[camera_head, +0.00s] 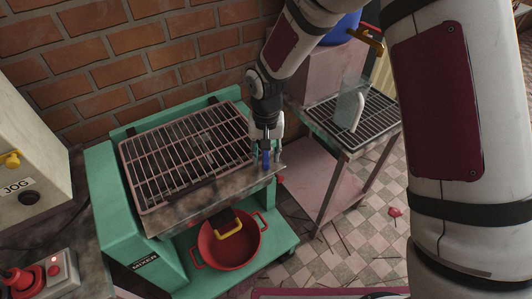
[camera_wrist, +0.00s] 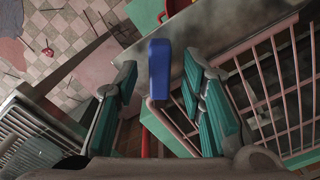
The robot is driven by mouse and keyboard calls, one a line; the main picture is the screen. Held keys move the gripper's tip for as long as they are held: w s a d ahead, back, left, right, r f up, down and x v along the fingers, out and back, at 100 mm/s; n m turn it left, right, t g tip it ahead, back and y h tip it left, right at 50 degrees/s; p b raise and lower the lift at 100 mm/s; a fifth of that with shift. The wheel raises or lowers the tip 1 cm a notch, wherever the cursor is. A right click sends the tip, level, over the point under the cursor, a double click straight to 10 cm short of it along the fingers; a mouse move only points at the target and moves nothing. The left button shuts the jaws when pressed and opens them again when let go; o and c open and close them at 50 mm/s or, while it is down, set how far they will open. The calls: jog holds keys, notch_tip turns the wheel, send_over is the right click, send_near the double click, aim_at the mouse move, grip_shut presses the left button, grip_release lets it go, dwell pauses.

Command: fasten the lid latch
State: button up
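The mixer (camera_head: 110,190) is a teal machine labelled MIXER. Its lid, a pink bar grille (camera_head: 152,178), lies flat over the top opening and also shows at the right of the wrist view (camera_wrist: 262,88). A blue latch handle (camera_head: 266,159) is at the right end of the metal front edge. In the wrist view the blue latch (camera_wrist: 159,68) stands between my fingers, with a visible gap on each side. My gripper (camera_wrist: 160,72) is open, with its teal fingers spread around the latch. In the head view my gripper (camera_head: 267,156) points down at that corner. The latch's base is hidden.
A red pot (camera_head: 245,254) sits on the mixer's lower shelf, below a dark part with a yellow handle (camera_head: 229,229). A rack table (camera_head: 345,148) stands close on the right. A JOG box (camera_head: 22,160) and red joystick (camera_head: 20,280) are at left. The brick wall is behind.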

jog(key=shift+c, duration=0.6)
grip_shut()
jog(key=shift+n, duration=0.3)
jog(key=n, duration=0.2)
jog(key=shift+n+b, duration=0.3)
jog(key=shift+b, duration=0.05)
jog(key=shift+n+b, duration=0.3)
jog(key=shift+n, duration=1.5)
jog(key=shift+o, duration=0.6)
grip_release()
